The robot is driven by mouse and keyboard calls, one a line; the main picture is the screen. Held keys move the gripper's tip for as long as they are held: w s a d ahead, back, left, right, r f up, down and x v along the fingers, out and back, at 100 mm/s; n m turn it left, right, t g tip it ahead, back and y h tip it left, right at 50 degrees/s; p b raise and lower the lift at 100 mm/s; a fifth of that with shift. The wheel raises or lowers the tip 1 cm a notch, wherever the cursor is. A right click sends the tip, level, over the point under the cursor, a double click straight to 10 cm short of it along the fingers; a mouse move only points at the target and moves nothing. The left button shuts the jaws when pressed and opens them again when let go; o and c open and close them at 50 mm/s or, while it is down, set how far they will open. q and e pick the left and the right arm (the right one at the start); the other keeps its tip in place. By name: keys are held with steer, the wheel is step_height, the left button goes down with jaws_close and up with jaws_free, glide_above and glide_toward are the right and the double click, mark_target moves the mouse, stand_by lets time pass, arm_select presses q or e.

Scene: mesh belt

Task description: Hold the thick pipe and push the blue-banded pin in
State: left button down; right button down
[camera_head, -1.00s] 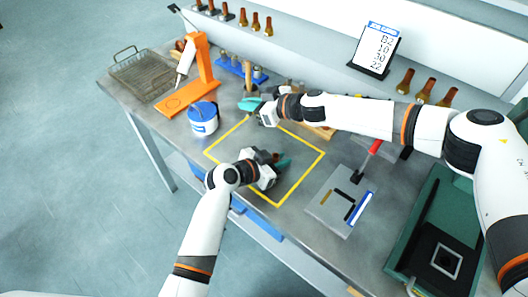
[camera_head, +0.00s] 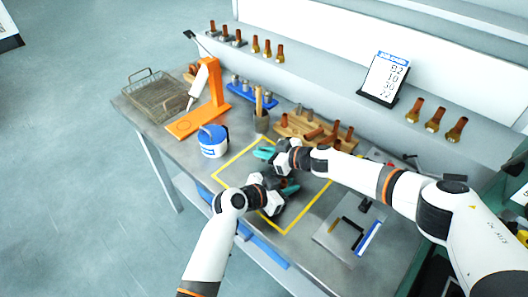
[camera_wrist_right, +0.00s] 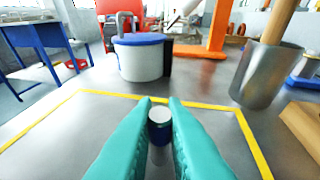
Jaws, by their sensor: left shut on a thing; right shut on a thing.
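My right gripper (camera_head: 264,153) is over the far part of the yellow-outlined square, its teal fingers pointing left. In the right wrist view its fingers (camera_wrist_right: 160,125) are shut on the blue-banded pin (camera_wrist_right: 160,116), which has a pale round top and a dark blue band. The pin's lower part is partly hidden between the fingers. My left gripper (camera_head: 290,189) is nearer the front of the square, its teal fingers pointing right. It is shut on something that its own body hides. I cannot make out the thick pipe clearly, nor whether the pin touches it.
A white-and-blue tub (camera_head: 213,143) and an orange stand (camera_head: 205,112) are at left, with a wire basket (camera_head: 157,95) behind. A metal cup (camera_head: 261,122) and a wooden rack (camera_head: 310,128) with brown pipes stand behind the grippers. A grey plate (camera_head: 340,240) lies at right.

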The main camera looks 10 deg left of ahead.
steer(key=shift+f, duration=0.1)
steer(key=c, duration=1.8)
jaws_free()
steer(key=o, duration=0.3)
